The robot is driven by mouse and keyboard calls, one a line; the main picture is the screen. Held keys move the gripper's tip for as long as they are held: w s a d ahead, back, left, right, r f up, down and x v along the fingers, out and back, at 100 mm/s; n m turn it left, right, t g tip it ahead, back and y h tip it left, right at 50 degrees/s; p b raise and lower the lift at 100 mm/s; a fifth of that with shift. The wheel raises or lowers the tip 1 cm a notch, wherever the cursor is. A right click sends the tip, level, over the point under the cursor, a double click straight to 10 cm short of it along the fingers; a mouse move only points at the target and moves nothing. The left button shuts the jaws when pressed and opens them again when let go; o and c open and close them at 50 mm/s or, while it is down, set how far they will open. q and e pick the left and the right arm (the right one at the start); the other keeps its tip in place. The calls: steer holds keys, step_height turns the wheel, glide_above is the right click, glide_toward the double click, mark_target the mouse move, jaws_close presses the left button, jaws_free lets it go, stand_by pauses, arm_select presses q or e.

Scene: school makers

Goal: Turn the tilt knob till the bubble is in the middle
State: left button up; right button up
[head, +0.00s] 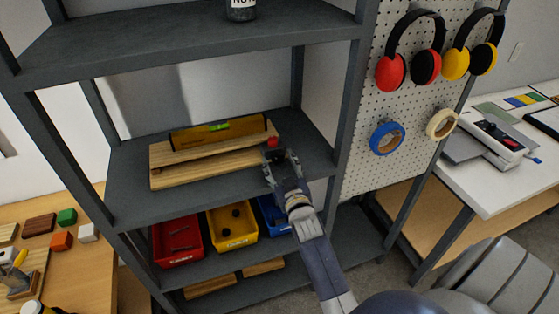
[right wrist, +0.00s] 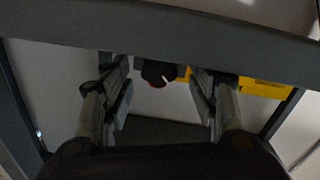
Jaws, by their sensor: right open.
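A yellow spirit level (head: 190,135) with a green vial (head: 219,127) lies on a wooden tilt board (head: 205,168) on the middle shelf. The bubble is too small to place within the vial. The red tilt knob (head: 273,142) is at the board's right end. My right gripper (head: 281,165) is open just in front of the knob. In the right wrist view, the dark knob with a red part (right wrist: 156,76) shows between the open fingers, with a gap on both sides. My left gripper is not in view.
The grey shelf rack (head: 340,130) has an upper shelf above the board and uprights beside it. Red (head: 160,255), yellow (head: 237,242) and blue bins stand below. Ear defenders (head: 390,73) and tape rolls (head: 386,138) hang on the pegboard at right.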

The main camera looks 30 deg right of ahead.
steer(key=shift+w+d, duration=0.15)
steer(key=shift+w, duration=0.25)
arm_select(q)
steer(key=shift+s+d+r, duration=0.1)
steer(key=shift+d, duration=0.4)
arm_select(e)
steer(key=c, duration=1.1)
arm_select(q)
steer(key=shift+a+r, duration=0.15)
arm_select(e)
steer(key=shift+r, duration=0.1)
steer(key=shift+m+p, duration=0.6)
steer(key=shift+m, duration=0.4)
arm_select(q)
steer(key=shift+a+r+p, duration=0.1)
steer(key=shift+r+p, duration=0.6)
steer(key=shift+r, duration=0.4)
arm_select(e)
steer(key=shift+d+m, duration=0.1)
steer(key=shift+m, duration=1.8)
